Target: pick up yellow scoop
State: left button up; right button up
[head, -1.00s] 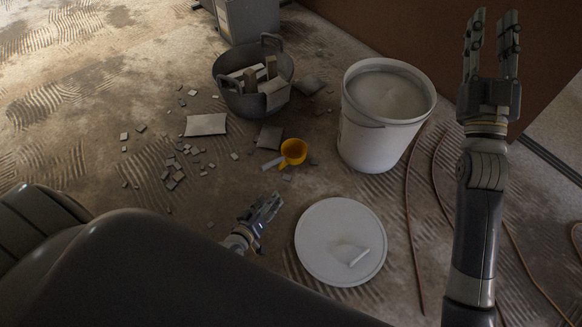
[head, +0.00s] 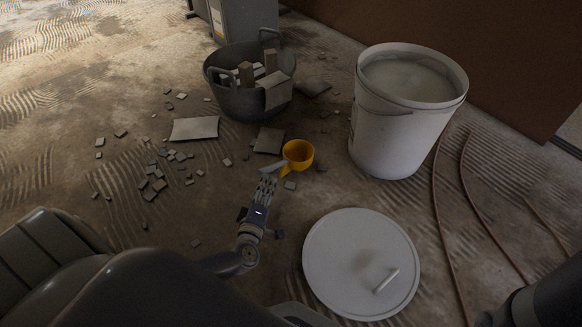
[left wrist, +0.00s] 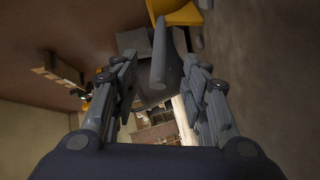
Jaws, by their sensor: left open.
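The yellow scoop (head: 299,155) lies on the floor in the middle of the head view, its grey handle pointing left. My left gripper (head: 267,183) is open just below that handle, with its fingers towards it. In the left wrist view, the grey handle of the scoop (left wrist: 160,58) reaches down between the two open fingers (left wrist: 161,82), and part of the yellow cup shows at the top. I see no finger closed on the handle. My right gripper is out of view; only part of my right arm shows at the lower right.
A white bucket (head: 385,137) stands right of the scoop. A round white lid (head: 340,240) lies below it. A dark tub (head: 235,100) with rubble stands behind. Cables (head: 441,220) run at right.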

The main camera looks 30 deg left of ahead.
aim_at(270, 168)
pick_arm(q)
jog(key=b+x, duration=0.2)
jog(key=x, duration=0.2)
jog(key=shift+w+a+f, duration=0.1)
jog(key=shift+w+f, duration=0.05)
jog(key=b+x, duration=0.4)
jog(key=shift+w+a, duration=0.1)
jog(key=shift+a, duration=0.1)
jog(key=shift+w+a, duration=0.1)
jog(key=shift+w, duration=0.3)
jog(key=shift+c, duration=0.5)
grip_shut()
